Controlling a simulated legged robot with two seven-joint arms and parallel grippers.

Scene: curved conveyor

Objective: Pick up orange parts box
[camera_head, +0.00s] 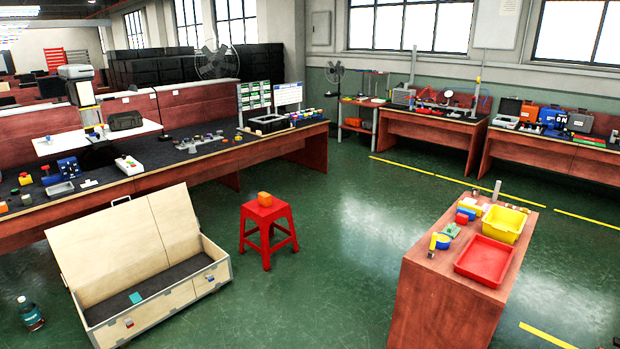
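A small orange box (264,199) sits on the seat of a red stool (268,216) near the middle of the view. A larger orange case (529,112) stands on the far right workbench, between a dark case and a blue one. I cannot tell from this distance which of the two is the parts box. Neither of my grippers is in view, and nothing is seen touching either orange thing.
An open wooden crate (172,292) lies on the floor left of the stool. A wooden table (437,300) at right bears a red tray (484,261) and a yellow bin (504,224). A bottle (30,314) stands at lower left.

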